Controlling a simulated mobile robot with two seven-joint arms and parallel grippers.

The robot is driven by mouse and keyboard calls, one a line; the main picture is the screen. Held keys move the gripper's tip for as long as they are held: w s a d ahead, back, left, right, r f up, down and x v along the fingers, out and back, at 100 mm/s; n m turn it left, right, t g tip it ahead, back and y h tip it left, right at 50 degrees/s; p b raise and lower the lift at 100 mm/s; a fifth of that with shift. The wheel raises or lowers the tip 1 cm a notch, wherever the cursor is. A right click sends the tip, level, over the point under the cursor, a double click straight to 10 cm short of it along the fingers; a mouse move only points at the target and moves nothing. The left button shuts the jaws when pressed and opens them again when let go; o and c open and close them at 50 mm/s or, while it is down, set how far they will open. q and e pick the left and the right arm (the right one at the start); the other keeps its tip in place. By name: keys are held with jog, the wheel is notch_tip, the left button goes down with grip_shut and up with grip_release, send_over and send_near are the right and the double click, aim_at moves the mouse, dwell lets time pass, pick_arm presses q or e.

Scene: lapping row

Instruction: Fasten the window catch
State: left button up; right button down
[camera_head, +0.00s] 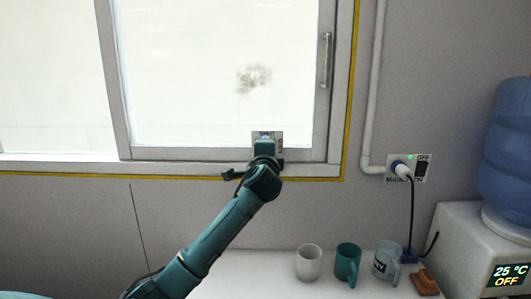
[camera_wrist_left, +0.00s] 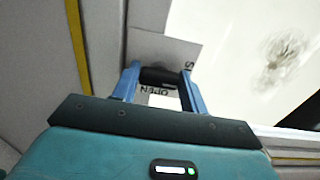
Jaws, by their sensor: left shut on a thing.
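The sliding window (camera_head: 215,75) has a grey frame and stands in the wall at the upper left. A pale label plate (camera_head: 273,134) is on its lower rail, near the right end. My left gripper (camera_head: 266,140) reaches up to this plate and covers most of the catch in the head view. In the left wrist view the blue fingers are shut on the dark window catch (camera_wrist_left: 160,78). The word OPEN shows upside down between the fingers, below the catch. More lettering on the plate is partly hidden. My right gripper is in neither view.
A vertical handle (camera_head: 326,60) is on the window's right stile. A white counter (camera_head: 245,285) below holds a white mug (camera_head: 309,263), a teal mug (camera_head: 347,264), a clear mug (camera_head: 386,262) and a water dispenser (camera_head: 465,250). A plugged-in socket (camera_head: 420,168) is right of the window.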

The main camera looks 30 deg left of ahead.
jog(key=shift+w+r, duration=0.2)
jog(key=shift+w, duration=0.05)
pick_arm(q)
jog(key=o, duration=1)
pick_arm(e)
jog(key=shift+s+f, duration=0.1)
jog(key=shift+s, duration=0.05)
pick_arm(q)
jog(key=b+v, duration=0.2)
jog(key=v, duration=1.1)
jog(key=shift+s, duration=0.15)
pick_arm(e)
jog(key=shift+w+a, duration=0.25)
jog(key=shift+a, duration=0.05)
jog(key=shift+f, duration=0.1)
